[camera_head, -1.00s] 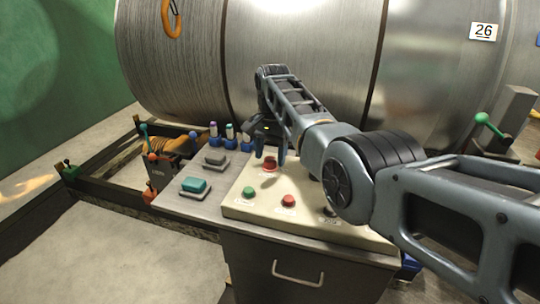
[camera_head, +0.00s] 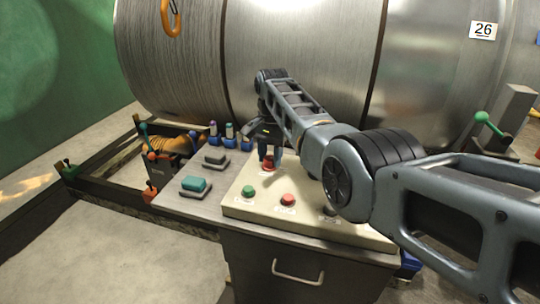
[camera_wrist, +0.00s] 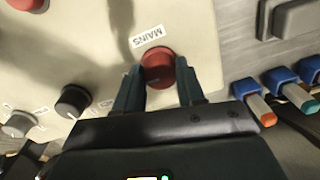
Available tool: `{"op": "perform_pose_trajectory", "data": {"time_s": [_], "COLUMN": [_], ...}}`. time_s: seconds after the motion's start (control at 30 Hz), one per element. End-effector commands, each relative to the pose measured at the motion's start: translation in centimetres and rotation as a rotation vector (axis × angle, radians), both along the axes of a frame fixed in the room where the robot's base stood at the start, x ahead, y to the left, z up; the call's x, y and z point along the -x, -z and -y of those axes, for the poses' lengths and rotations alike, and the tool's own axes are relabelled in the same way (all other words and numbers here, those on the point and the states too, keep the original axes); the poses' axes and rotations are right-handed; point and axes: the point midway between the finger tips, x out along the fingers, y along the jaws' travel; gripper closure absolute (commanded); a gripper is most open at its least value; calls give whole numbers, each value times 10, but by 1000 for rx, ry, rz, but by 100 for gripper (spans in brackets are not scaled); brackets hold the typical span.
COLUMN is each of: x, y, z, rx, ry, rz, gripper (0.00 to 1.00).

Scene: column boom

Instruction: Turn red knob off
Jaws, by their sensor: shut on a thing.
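The red knob (camera_head: 268,167) sits on the back part of a cream control panel (camera_head: 240,207), mostly hidden by my gripper in the head view. In the wrist view the red knob (camera_wrist: 158,64) stands beside a label reading "MAINS". My gripper (camera_wrist: 160,80) has one dark finger on each side of it and is shut on it. In the head view my gripper (camera_head: 269,160) reaches down onto the knob from above. How far the knob is turned cannot be told.
A green button (camera_head: 248,191) and a red button (camera_head: 288,200) sit on the panel's front part. Dark knobs (camera_wrist: 73,101) are nearby. A teal block (camera_head: 194,184) and blue-based markers (camera_head: 229,134) lie to the left. A large metal drum (camera_head: 300,60) stands behind.

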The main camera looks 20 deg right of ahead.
Motion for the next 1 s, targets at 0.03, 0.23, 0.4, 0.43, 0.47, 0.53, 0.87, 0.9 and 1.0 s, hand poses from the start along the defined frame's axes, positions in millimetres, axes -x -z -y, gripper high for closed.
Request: {"op": "perform_pose_trajectory", "data": {"time_s": [0.03, 0.23, 0.4, 0.43, 0.47, 0.53, 0.87, 0.9, 1.0], "x": [0, 0, 0, 0, 0, 0, 0, 0, 0], "y": [0, 0, 0, 0, 0, 0, 1, 1, 1], "z": [0, 0, 0, 0, 0, 1, 1, 1, 1], "rx": [0, 0, 0, 0, 0, 1, 0, 0, -1], "ry": [0, -17, -78, -94, -112, -160, -459, -498, -593], "rz": [0, 0, 0, 0, 0, 1, -2, -1, -1], "gripper": [92, 92, 92, 92, 92, 92, 92, 92, 92]}}
